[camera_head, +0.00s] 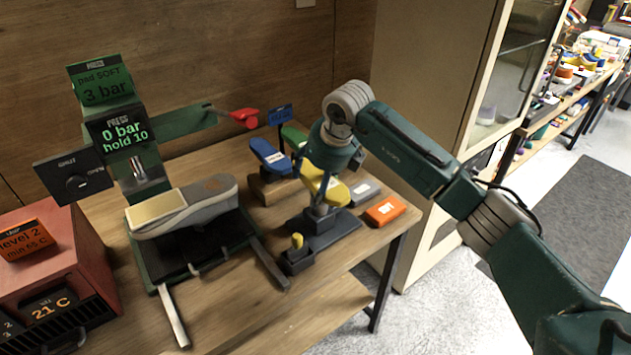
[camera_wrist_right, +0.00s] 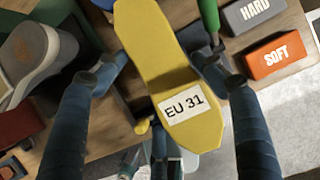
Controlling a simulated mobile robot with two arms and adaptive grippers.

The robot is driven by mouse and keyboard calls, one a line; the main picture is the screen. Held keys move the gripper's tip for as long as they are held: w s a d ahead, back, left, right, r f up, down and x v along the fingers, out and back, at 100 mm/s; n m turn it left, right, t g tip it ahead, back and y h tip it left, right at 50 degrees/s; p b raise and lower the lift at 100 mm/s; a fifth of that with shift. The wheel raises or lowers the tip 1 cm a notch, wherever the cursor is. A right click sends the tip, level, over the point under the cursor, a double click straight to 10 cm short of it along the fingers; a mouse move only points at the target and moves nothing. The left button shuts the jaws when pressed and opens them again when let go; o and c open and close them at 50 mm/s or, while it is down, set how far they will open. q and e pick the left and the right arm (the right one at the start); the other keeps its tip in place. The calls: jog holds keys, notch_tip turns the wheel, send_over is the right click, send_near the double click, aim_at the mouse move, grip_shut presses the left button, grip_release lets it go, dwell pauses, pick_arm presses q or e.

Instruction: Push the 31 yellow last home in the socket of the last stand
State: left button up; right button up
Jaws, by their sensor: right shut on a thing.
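The yellow last (camera_head: 328,186) is above the dark last stand (camera_head: 332,234), with the stand's short post under it. In the right wrist view the yellow last (camera_wrist_right: 168,62) fills the middle, with the label "EU 31" towards me. My right gripper (camera_head: 315,176) comes down from above and is shut on the yellow last, one finger on each side in the wrist view. The socket is hidden under the last, so I cannot tell how deep it sits. My left gripper is not in view.
A blue last (camera_head: 270,155) and a green last (camera_head: 294,137) stand behind. The grey HARD block (camera_head: 364,191) and orange SOFT block (camera_head: 385,210) lie to the right, near the table edge. A press holding a grey sneaker (camera_head: 205,205) stands left. A small dark holder (camera_head: 297,261) is in front.

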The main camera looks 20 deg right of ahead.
jog(key=shift+f+b, duration=0.65)
jog(key=shift+f, duration=0.25)
jog(key=o, duration=1.6)
jog(key=shift+s, duration=0.1)
jog(key=shift+d+r, duration=0.1)
jog(key=shift+r, duration=0.35)
jog(key=v, duration=1.1)
jog(key=shift+s, duration=0.2)
